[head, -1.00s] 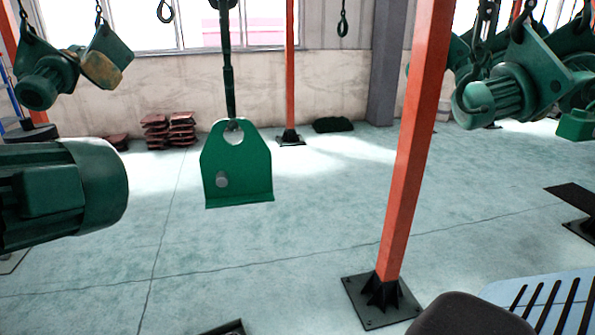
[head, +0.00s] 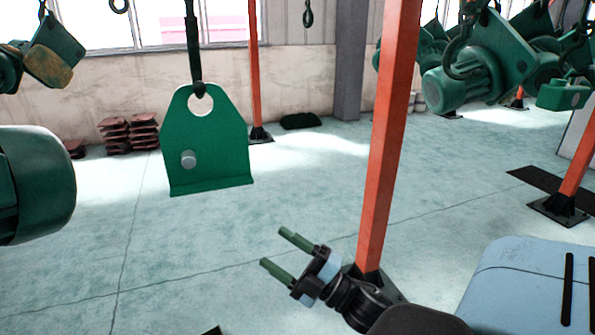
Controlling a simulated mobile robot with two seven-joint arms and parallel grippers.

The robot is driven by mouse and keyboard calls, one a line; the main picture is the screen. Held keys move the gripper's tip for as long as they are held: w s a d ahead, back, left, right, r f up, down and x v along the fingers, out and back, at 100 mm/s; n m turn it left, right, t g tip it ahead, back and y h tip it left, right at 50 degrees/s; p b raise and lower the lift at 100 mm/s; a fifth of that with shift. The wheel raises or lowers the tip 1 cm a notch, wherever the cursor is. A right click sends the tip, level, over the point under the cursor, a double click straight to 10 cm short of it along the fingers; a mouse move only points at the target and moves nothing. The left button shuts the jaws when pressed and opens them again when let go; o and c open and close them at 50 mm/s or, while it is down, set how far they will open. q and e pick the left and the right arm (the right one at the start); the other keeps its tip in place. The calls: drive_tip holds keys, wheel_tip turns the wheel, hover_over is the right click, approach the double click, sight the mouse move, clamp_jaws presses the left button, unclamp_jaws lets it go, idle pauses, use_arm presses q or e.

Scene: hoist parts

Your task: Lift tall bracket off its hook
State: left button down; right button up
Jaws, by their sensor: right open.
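The tall bracket (head: 218,160) is a green plate with a large round hole near its top, a grey pin on its face and a flanged bottom edge. It hangs upright from a dark hook and rod (head: 194,50) that pass at its hole, left of the middle in the head view. My right gripper (head: 272,248) is open and empty, below and to the right of the bracket and apart from it. Its two green fingers point up and left. My left gripper is not in view.
A red post (head: 388,130) stands just right of my right gripper. A large green motor housing (head: 35,185) fills the left edge. Green hoist parts (head: 480,75) hang at upper right. Red stacked plates (head: 130,133) lie by the wall. The floor between is clear.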

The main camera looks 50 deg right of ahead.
wheel_tip(320, 180, up, 12)
drive_tip(key=n+g+y+b, duration=0.2)
drive_tip(key=n+g+y, duration=0.3)
drive_tip(key=n+y, duration=0.75)
drive_tip(key=n+g+h+b, duration=0.25)
drive_tip(key=n+g, duration=0.45)
drive_tip(key=n, duration=1.1)
approach(235, 176)
wheel_tip(235, 176, up, 2)
drive_tip(key=d, duration=0.1)
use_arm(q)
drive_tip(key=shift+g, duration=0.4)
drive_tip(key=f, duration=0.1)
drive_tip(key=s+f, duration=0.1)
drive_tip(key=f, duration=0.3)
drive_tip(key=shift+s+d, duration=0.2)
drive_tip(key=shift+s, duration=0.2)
use_arm(e)
drive_tip(key=shift+r+y, duration=0.2)
drive_tip(key=shift+y, duration=0.2)
